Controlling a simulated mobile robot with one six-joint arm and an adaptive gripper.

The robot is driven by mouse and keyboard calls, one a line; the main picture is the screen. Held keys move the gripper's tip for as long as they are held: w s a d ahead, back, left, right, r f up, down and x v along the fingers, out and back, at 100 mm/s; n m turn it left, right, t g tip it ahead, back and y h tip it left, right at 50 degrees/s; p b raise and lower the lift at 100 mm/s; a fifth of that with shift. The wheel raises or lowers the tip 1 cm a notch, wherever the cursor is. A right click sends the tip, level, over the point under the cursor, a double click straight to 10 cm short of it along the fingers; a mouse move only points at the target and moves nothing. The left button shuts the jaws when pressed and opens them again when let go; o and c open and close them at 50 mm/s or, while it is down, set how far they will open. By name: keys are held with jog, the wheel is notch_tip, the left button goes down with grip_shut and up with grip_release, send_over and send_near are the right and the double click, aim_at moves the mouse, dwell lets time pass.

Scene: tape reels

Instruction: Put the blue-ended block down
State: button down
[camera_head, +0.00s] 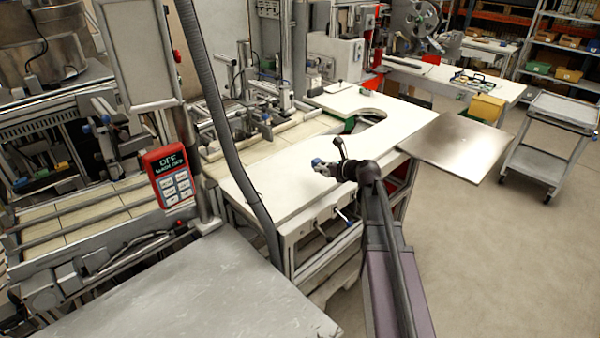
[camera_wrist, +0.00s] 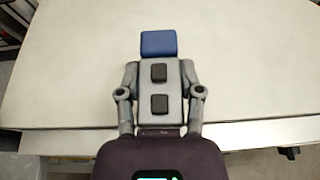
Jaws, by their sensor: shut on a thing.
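The blue-ended block shows its blue end (camera_wrist: 158,43) just past my fingertips in the wrist view. In the head view the blue end (camera_head: 317,162) shows at the tip of my gripper (camera_head: 326,168), over the near edge of the white worktop (camera_head: 290,185). The worktop (camera_wrist: 250,75) fills most of the wrist view behind the block. I cannot tell whether the block touches it.
The white worktop is largely bare and has a curved cut-out (camera_head: 372,122) farther back. A metal plate (camera_head: 450,145) adjoins it at right. A grey hose (camera_head: 232,140) hangs at left. A grey metal table (camera_head: 200,295) stands at lower left, and a cart (camera_head: 555,135) at far right.

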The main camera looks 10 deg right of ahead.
jog(key=d, duration=0.1)
jog(key=s+d, duration=0.1)
jog(key=d, duration=0.1)
jog(key=s+d, duration=0.1)
jog(key=d, duration=0.1)
jog(key=shift+f, duration=0.15)
jog(key=shift+w+a, duration=0.1)
jog(key=w+a, duration=0.3)
jog(key=w+a+f+b, duration=0.1)
jog(key=w+a, duration=0.2)
jog(key=a, duration=0.1)
jog(key=w+a, duration=0.3)
jog(key=w, duration=0.1)
jog(key=shift+w+a+f+b, duration=0.1)
jog(key=shift+a+f+b, duration=0.1)
jog(key=shift+b, duration=0.15)
jog(key=shift+w+a, duration=0.35)
jog(key=shift+w+a+f+b, duration=0.1)
jog(key=shift+a+f+b, duration=0.05)
jog(key=shift+f+b, duration=0.15)
notch_tip(320, 180, down, 3)
jog(key=b, duration=0.3)
jog(key=shift+f, duration=0.15)
